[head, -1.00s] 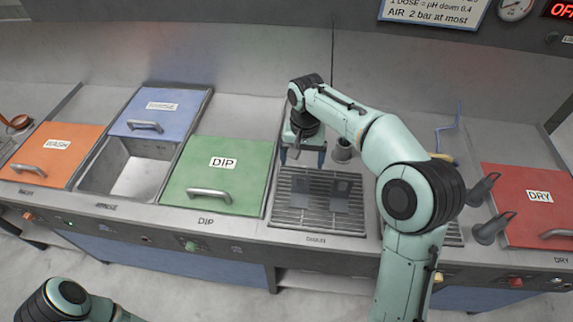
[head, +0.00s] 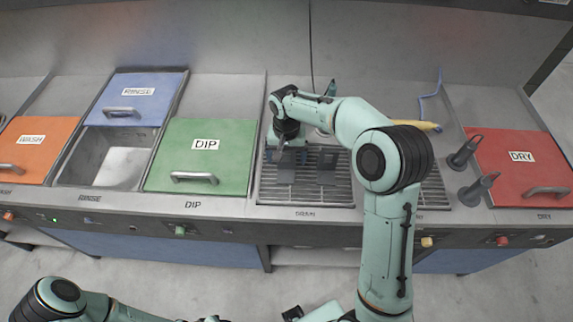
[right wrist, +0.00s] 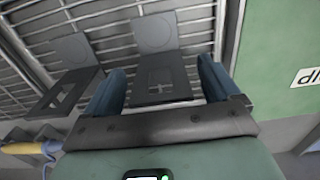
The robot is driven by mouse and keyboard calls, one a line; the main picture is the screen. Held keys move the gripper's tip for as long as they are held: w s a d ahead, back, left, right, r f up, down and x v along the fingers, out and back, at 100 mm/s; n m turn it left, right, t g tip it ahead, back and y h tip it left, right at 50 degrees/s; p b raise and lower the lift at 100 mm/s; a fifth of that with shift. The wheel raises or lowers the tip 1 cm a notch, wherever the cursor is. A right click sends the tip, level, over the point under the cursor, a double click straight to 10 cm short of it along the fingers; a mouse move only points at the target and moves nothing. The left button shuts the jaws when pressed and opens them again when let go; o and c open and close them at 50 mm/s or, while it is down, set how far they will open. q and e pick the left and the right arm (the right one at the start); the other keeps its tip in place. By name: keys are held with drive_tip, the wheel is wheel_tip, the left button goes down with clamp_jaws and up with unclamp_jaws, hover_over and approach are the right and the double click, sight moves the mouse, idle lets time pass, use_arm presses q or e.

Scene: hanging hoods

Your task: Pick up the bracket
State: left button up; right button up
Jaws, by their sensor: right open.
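Two dark grey brackets stand on the drain rack. The nearer one (right wrist: 158,78) has a plate with a cut-out window and a round-marked plate behind it in the right wrist view; it is the left one (head: 286,172) in the head view. The other bracket (right wrist: 68,90) is to its left in the right wrist view and to its right (head: 327,168) in the head view. My right gripper (right wrist: 163,84) is open, with its blue fingers on either side of the first bracket's windowed plate in the picture. I cannot tell whether they touch it. My left gripper is not clearly visible.
The drain rack (head: 340,190) has metal bars. A green DIP lid (head: 205,150) lies left of it and a red DRY lid (head: 520,175) to the right. Two dark upright pegs (head: 470,170) stand by the DRY lid. A yellow-handled tool (head: 425,126) lies behind my right arm.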

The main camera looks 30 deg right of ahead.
drive_tip(key=shift+f, duration=0.8)
drive_tip(key=shift+r, duration=0.1)
drive_tip(key=c, duration=1.4)
